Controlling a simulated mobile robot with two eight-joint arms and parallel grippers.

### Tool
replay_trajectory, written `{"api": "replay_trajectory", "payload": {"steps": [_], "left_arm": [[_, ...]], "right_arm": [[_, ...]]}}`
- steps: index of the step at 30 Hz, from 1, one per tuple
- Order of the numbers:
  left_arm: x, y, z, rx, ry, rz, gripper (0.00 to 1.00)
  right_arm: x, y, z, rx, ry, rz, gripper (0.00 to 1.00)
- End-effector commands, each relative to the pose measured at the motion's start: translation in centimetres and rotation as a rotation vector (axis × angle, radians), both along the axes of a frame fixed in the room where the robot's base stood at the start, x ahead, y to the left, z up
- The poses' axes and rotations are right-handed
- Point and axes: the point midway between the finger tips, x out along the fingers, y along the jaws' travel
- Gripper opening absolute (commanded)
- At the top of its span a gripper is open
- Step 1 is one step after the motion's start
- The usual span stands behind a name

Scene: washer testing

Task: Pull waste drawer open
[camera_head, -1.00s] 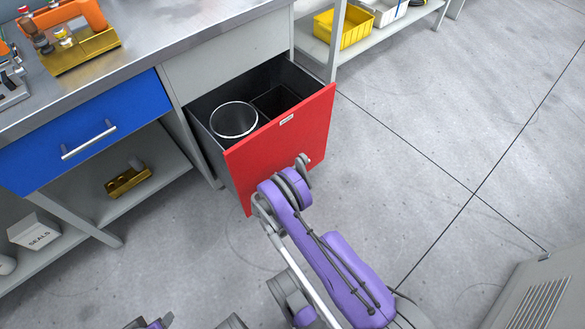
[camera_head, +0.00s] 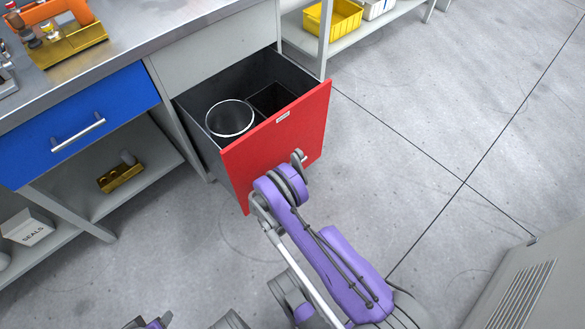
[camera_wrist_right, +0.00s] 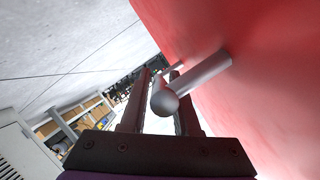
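The waste drawer has a red front (camera_head: 285,132) with a small pale label. It stands pulled out from under the bench, its dark inside showing with a round metal-rimmed bin (camera_head: 230,118) and a square bin (camera_head: 272,98). In the head view my purple right wrist covers most of the handle and the fingers. Only a small purple and grey part of my left arm shows at the bottom edge; its finger opening cannot be made out.
A closed blue drawer (camera_head: 78,135) is to the left, above an open shelf with a brass-coloured block (camera_head: 120,176) and a SEALS box (camera_head: 28,227). A shelf with a yellow bin (camera_head: 333,18) stands behind. A grey cabinet (camera_head: 520,285) is at lower right. The floor between is clear.

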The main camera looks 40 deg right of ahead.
Motion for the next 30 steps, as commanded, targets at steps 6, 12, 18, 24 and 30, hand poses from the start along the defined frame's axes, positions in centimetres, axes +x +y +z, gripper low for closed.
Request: {"api": "replay_trajectory", "payload": {"steps": [6, 12, 18, 24, 30], "left_arm": [[0.0, 0.0, 0.0, 0.0, 0.0, 0.0, 0.5], [0.0, 0.0, 0.0, 0.0, 0.0, 0.0, 0.5], [-0.1, 0.0, 0.5, 0.0, 0.0, 0.0, 0.5], [-0.3, 0.0, 1.3, 0.0, 0.0, 0.0, 0.5], [-0.3, 0.0, 1.7, 0.0, -0.001, 0.0, 0.5]], "right_arm": [[0.0, 0.0, 0.0, -0.001, 0.0, -0.001, 0.49], [-0.1, 0.1, 0.1, 0.0, 0.0, 0.0, 0.49], [-0.8, 2.6, 0.9, 0.0, 0.0, 0.003, 0.49], [-2.1, 6.4, 2.2, 0.0, 0.0, 0.003, 0.49], [-3.0, 9.0, 3.0, 0.0, 0.001, 0.002, 0.49]]}}
